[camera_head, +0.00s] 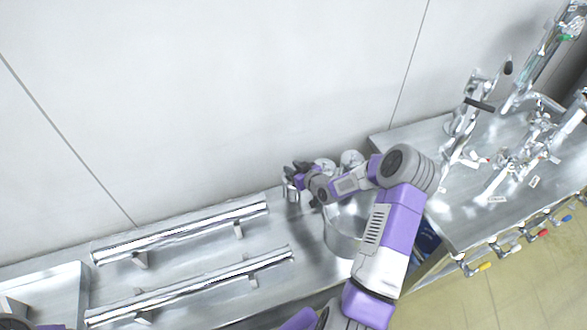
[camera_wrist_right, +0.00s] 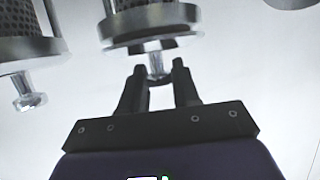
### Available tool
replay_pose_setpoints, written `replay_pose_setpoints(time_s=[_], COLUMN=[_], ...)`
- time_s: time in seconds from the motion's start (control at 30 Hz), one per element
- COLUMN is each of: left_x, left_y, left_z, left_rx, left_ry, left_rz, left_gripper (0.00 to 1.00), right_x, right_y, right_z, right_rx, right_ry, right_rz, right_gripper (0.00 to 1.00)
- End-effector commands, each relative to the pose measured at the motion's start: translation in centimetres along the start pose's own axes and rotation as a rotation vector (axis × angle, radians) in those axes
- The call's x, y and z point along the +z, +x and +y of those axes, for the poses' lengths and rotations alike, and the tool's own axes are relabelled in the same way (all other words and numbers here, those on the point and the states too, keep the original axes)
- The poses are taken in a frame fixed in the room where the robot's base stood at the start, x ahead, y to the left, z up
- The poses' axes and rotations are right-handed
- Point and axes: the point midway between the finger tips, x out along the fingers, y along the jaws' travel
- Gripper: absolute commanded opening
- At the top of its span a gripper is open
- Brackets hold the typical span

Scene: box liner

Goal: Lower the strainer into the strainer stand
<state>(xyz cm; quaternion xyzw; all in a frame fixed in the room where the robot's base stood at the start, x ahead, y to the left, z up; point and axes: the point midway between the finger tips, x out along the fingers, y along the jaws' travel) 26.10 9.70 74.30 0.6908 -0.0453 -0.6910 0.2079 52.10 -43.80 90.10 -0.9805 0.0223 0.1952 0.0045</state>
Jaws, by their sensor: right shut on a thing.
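My right gripper (camera_head: 297,173) is by the wall at the back of the steel counter. In the right wrist view, its two dark fingers (camera_wrist_right: 160,88) are closed on the small metal knob of the strainer (camera_wrist_right: 148,22), which has a dark perforated body and a wide shiny rim. A thin upright bar shows beside its body. A second piece of the same look, with its own knob (camera_wrist_right: 27,92), is apart to the left. In the head view, a small shiny metal cylinder (camera_head: 291,190) is below the gripper. I cannot tell the strainer stand apart for sure. My left gripper is not in view.
A round steel basin (camera_head: 343,238) is partly behind my right arm. Two long metal rails (camera_head: 185,230) run along the counter at left. Taps and fittings (camera_head: 470,120) crowd the right counter. The wall (camera_head: 200,90) is close behind the gripper.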

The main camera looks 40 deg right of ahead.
Motion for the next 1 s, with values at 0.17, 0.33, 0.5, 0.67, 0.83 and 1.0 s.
replay_pose_setpoints(time_s=[0.17, 0.33, 0.5, 0.67, 0.83, 1.0], left_x=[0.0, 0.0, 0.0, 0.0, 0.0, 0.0], left_y=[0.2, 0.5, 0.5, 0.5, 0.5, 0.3], left_z=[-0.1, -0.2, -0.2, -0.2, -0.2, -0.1], left_rx=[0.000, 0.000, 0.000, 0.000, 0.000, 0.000], left_ry=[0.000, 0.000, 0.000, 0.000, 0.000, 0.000], left_rz=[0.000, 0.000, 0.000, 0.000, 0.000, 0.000], left_gripper=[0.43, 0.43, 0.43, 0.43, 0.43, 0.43], right_x=[0.0, 0.2, 0.2, 0.3, 0.6, -0.5], right_y=[0.1, 0.2, 0.2, 0.2, 0.1, -0.2], right_z=[0.0, 0.0, 0.0, 0.0, 0.0, 0.0], right_rx=[0.000, 0.000, 0.000, 0.000, 0.000, 0.001], right_ry=[-0.002, -0.002, -0.002, -0.001, 0.001, -0.001], right_rz=[0.005, 0.005, 0.004, 0.002, -0.004, 0.000], right_gripper=[0.00, 0.00, 0.46, 0.61, 0.61, 0.61])
